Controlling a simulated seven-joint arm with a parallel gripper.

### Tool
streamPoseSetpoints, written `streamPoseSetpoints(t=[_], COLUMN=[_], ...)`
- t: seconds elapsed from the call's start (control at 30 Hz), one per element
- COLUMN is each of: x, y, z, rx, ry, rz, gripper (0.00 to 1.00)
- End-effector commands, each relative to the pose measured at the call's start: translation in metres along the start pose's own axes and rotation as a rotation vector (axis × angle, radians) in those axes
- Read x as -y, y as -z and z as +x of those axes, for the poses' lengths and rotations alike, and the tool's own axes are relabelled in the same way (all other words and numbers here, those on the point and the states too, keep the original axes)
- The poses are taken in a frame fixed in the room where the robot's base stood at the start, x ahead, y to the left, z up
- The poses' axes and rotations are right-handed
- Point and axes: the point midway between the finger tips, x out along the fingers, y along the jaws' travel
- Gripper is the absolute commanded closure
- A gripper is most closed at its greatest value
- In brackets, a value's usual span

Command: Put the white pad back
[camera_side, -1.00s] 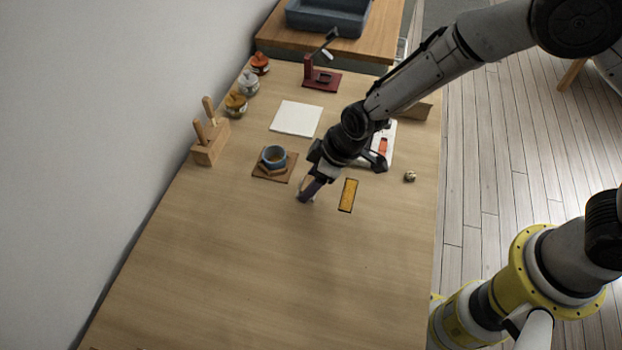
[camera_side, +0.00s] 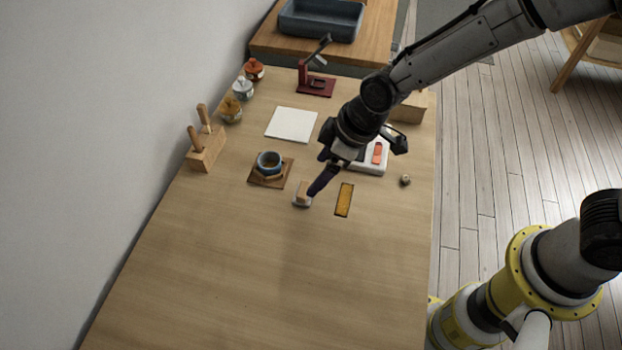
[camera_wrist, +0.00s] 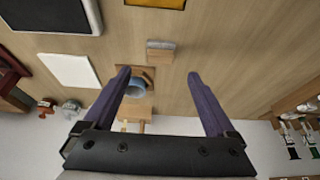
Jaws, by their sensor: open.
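A small block with a wooden top and a whitish underside, which looks like the white pad (camera_side: 302,201), lies on the table between the cup and the gold strip. It also shows in the wrist view (camera_wrist: 160,54), ahead of the fingers and roughly centred between them. My gripper (camera_side: 314,190) is open, its dark purple fingers close to the block in the side view. The wrist view shows the gripper (camera_wrist: 159,74) with its fingers wide apart and nothing held. I cannot tell whether a finger touches the block.
A blue cup (camera_side: 269,160) sits on a wooden coaster (camera_side: 284,182) to the left. A gold strip (camera_side: 344,200) lies to the right. A white square sheet (camera_side: 291,124), a two-handled wooden holder (camera_side: 206,152) and a red stand (camera_side: 316,86) are farther back. The front table is clear.

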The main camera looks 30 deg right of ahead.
Motion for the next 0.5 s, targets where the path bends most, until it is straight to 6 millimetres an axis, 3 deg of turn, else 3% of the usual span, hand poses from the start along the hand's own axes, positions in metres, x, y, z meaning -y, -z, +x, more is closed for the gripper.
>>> streamPoseSetpoints(t=[0.2, 0.5], x=[0.0, 0.0], y=[0.001, 0.0], z=[-0.034, -0.045], rx=[-0.002, 0.001], ry=[0.0, 0.0], rz=[-0.001, 0.0], gripper=[0.09, 0.09])
